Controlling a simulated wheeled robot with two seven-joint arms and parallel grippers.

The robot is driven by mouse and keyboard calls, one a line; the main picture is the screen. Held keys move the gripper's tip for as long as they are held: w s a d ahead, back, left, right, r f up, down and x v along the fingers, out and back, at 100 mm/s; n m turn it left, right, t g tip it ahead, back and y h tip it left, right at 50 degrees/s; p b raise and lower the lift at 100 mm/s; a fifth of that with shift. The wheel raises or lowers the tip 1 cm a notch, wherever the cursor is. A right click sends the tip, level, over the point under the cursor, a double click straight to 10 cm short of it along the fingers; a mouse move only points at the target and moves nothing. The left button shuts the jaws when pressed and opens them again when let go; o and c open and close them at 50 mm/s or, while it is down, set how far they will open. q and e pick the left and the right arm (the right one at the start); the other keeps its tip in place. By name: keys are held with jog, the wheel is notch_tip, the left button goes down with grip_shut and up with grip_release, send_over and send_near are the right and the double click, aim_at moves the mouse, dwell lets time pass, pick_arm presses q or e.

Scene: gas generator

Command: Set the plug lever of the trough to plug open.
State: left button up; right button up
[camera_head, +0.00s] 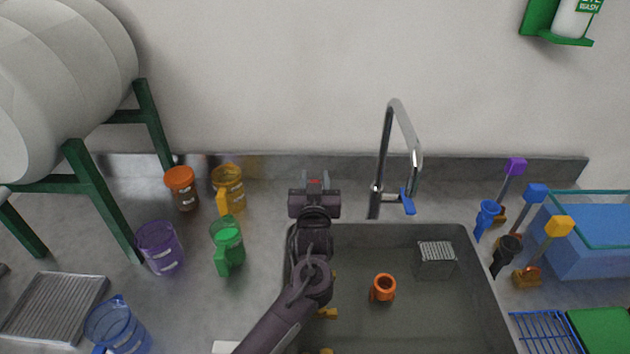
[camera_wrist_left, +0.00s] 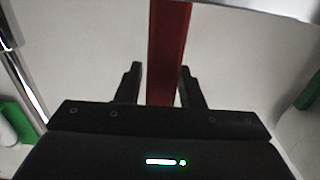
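The trough is the grey sink (camera_head: 470,310) set in the steel counter. My left gripper (camera_head: 314,182) is at the trough's back-left edge, in front of the wall, and its arm covers the trough's left side. A small red part, possibly the plug lever (camera_head: 314,181), shows at the fingertips in the head view. In the left wrist view, a red bar (camera_wrist_left: 168,50) runs between the two fingers of my left gripper (camera_wrist_left: 160,82). The fingers are apart on either side of it; a narrow gap shows on the left. My right gripper is not in view.
A chrome faucet (camera_head: 387,150) with a blue handle stands right of my gripper. An orange cup-like piece (camera_head: 383,288) and a grey grated block (camera_head: 436,260) are in the trough. Orange (camera_head: 182,188), yellow (camera_head: 228,190), green (camera_head: 228,245) and purple (camera_head: 160,248) vessels stand left.

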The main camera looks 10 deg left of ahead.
pick_arm(q)
grip_shut()
jog(key=shift+d, duration=0.15)
jog(key=m+p, duration=0.1)
jog(key=d+m, duration=0.1)
jog(key=shift+w+d+m+p, duration=0.2)
jog(key=shift+d+m+p, duration=0.1)
jog(key=shift+p, duration=0.1)
jog(key=shift+w+d+f+m+p, duration=0.1)
jog(key=shift+d+f+m+p, duration=0.1)
jog(key=shift+d+m, duration=0.25)
jog(key=shift+w+d+f+m+p, duration=0.1)
jog(key=shift+d+m+p, duration=0.1)
jog(key=shift+m, duration=0.45)
jog(key=shift+d+f+m, duration=0.4)
jog(key=shift+d+m, duration=0.25)
jog(key=shift+m, duration=0.45)
jog(key=shift+o, duration=1.3)
grip_release()
jog(key=shift+w, duration=0.1)
